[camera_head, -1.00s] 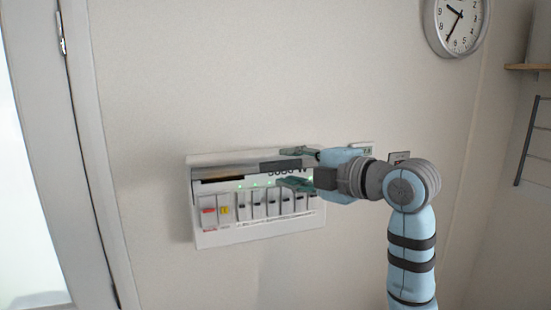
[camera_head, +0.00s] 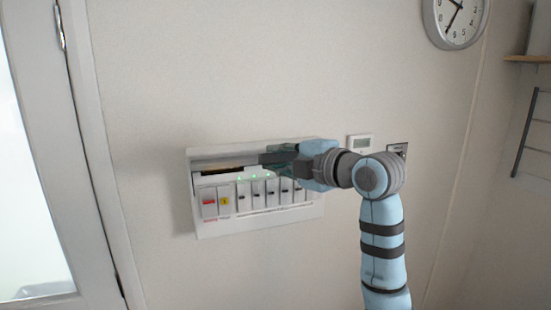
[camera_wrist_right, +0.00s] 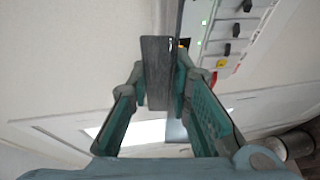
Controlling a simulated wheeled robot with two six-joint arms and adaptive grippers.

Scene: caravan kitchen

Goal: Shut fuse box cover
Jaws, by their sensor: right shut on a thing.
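The white fuse box (camera_head: 257,224) is on the wall, left of my right arm in the head view. Its cover (camera_head: 222,152) is raised along the top, seen nearly edge-on, and the switches (camera_head: 257,193) below are exposed. My right gripper (camera_head: 285,158) reaches in from the right and is shut on the cover's dark grey tab (camera_head: 268,157). In the right wrist view the tab (camera_wrist_right: 157,70) sits between the two teal fingers of the gripper (camera_wrist_right: 158,82). The gripper hides the right part of the cover. My left gripper is not in view.
A clock (camera_head: 456,20) hangs at upper right. A door (camera_head: 35,150) stands at left. The wall below the box is clear.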

